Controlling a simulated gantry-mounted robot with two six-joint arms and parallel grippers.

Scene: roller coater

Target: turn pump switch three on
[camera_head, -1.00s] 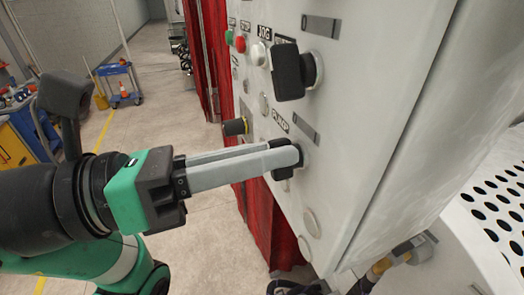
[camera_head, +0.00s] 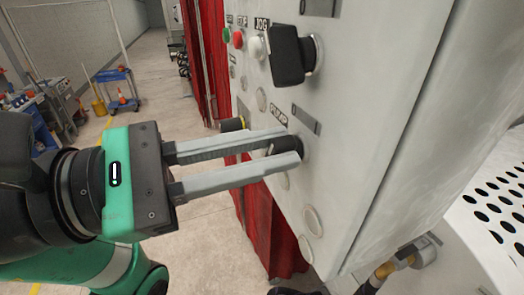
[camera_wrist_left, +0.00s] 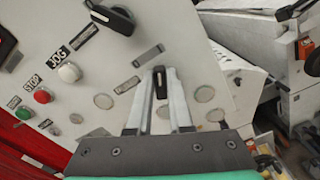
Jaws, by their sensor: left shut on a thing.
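A black rotary switch knob (camera_head: 287,146) sits on the pale control panel (camera_head: 365,100), just below a label reading PUMP (camera_head: 279,114). No number can be read on it. My left gripper (camera_head: 290,147) reaches in from the left, with one finger above the knob and one below, closed on its sides. In the left wrist view the knob (camera_wrist_left: 160,80) stands lengthwise between the two fingertips (camera_wrist_left: 161,77). The fingers hide part of the knob in the head view. My right gripper is not in view.
A larger black rotary switch (camera_head: 288,55) sticks out above my fingers. Green (camera_head: 227,34), red (camera_head: 238,39) and white (camera_head: 257,47) buttons are at the panel's upper left. A dark knob (camera_head: 233,125) lies behind the upper finger. Red curtains (camera_head: 262,215) hang behind the panel.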

